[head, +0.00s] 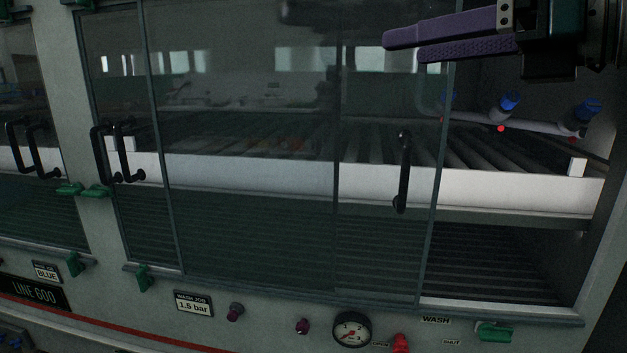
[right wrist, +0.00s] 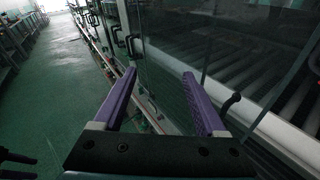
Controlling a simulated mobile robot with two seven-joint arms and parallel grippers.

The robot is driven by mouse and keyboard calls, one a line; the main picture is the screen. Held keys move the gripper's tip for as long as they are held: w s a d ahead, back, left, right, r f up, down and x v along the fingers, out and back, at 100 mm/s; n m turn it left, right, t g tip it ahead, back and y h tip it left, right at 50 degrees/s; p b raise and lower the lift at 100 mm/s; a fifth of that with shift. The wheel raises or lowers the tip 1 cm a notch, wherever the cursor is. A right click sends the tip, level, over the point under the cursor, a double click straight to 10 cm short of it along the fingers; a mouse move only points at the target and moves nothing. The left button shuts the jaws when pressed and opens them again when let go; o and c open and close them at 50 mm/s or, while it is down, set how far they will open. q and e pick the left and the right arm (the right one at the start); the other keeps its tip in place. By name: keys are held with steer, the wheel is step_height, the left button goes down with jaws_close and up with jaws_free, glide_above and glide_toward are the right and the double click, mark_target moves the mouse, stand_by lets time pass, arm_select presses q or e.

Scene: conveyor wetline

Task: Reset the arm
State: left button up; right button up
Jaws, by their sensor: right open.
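My right gripper (head: 400,45) shows at the top right of the head view, with two purple fingers pointing left. It is in front of the glass of the wash cabinet and touches nothing that I can see. In the right wrist view the two purple fingers (right wrist: 160,82) stand apart with nothing between them. The gripper is open and empty.
The cabinet's sliding glass panel has a black handle (head: 403,172); right of it the cabinet is open, showing rollers and blue-capped nozzles (head: 509,104). Below are a pressure gauge (head: 351,329) and a red valve handle (head: 401,343). Green floor (right wrist: 50,95) lies clear along the line.

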steer(key=s+a+r+m+t+y+p, duration=0.2)
steer(key=s+a+r+m+y, duration=0.15)
steer(key=r, duration=0.25)
steer(key=d+r+m+t+h+p, duration=0.3)
steer(key=d+m+t+h, duration=0.4)
steer(key=m, duration=1)
steer(key=s+d+f+m+g+h+p, duration=0.3)
steer(key=d+f+m+h, duration=0.3)
steer(key=f+m+h, duration=0.55)
steer(key=s+d+f+m+g+p, duration=0.1)
steer(key=s+f+m+g+p, duration=0.1)
steer(key=s+f+m+g, duration=0.6)
steer(key=s+a+f+m+g+y+p, duration=0.1)
steer(key=s+a+f+g+y, duration=0.15)
steer(key=s, duration=0.55)
steer(key=s+a+f+g+y+p, duration=0.1)
steer(key=s+f+g+p, duration=0.2)
steer(key=s, duration=0.5)
arm_select(q)
step_height(320, 180, up, 52)
steer(key=p, duration=3.6)
steer(key=shift+f, duration=0.25)
arm_select(e)
step_height(320, 180, up, 38)
steer(key=shift+f, duration=0.2)
